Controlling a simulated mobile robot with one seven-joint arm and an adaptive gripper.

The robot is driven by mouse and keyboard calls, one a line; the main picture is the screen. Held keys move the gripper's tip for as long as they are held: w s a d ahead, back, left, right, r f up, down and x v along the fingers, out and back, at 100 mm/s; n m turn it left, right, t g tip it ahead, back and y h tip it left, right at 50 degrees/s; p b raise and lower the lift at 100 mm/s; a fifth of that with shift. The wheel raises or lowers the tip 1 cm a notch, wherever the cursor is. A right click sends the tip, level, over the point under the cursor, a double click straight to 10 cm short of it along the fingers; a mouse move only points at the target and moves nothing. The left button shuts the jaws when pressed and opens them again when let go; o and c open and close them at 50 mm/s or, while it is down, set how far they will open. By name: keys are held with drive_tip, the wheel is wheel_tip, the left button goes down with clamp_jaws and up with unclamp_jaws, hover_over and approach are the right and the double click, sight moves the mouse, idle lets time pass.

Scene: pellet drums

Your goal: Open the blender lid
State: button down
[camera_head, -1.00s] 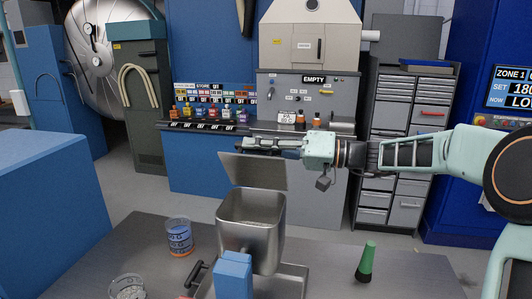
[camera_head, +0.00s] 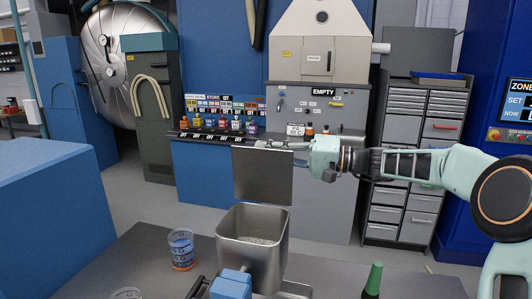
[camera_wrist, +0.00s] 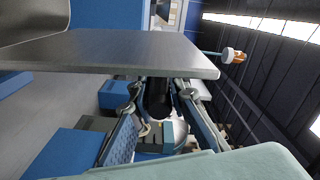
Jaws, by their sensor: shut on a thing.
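The blender (camera_head: 250,245) is an open-topped square metal hopper on the table, with pale pellets inside. Its lid (camera_head: 263,180), a flat grey metal plate, stands nearly upright above the hopper's far side. My gripper (camera_head: 272,145) is shut at the lid's top edge, with its fingers pointing left along it. In the wrist view the lid (camera_wrist: 115,50) is a broad plate beside my gripper fingers (camera_wrist: 155,110). The exact contact between fingers and lid is hidden.
On the table are a clear cup with orange and blue bands (camera_head: 181,249) at left and a green cone-topped item (camera_head: 373,279) at right. A blue block (camera_head: 231,284) stands in front of the hopper. Cabinets and a shelf of coloured bottles stand behind.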

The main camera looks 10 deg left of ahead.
drive_tip(key=shift+w+f, duration=0.1)
drive_tip(key=shift+f, duration=0.05)
drive_tip(key=c, duration=1.8)
unclamp_jaws()
drive_tip(key=shift+c, duration=0.2)
drive_tip(key=d, duration=1.2)
drive_tip(key=shift+s, duration=0.25)
